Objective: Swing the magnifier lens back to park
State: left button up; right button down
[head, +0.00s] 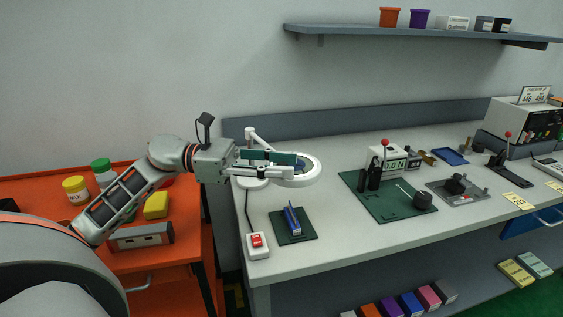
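The magnifier lens (314,178) is a white ring on a white jointed arm (250,134). It stands over the back left part of the workbench, above a round white base (252,183). My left gripper (296,167) reaches in from the left at the height of the ring and overlaps its left part. Its two fingers look apart, with teal pads showing on the far finger. I cannot tell whether the fingers touch the ring. The gripper hides part of the lens and its arm. My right gripper is not in view.
A larger green mat (400,205) carries a force gauge (385,165). An orange cart (190,235) stands left. A shelf (420,32) hangs above.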

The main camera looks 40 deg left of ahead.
pick_arm(q)
jog(key=shift+w+d, duration=0.1)
jog(key=shift+d, duration=0.05)
grip_shut()
jog(key=shift+w, duration=0.15)
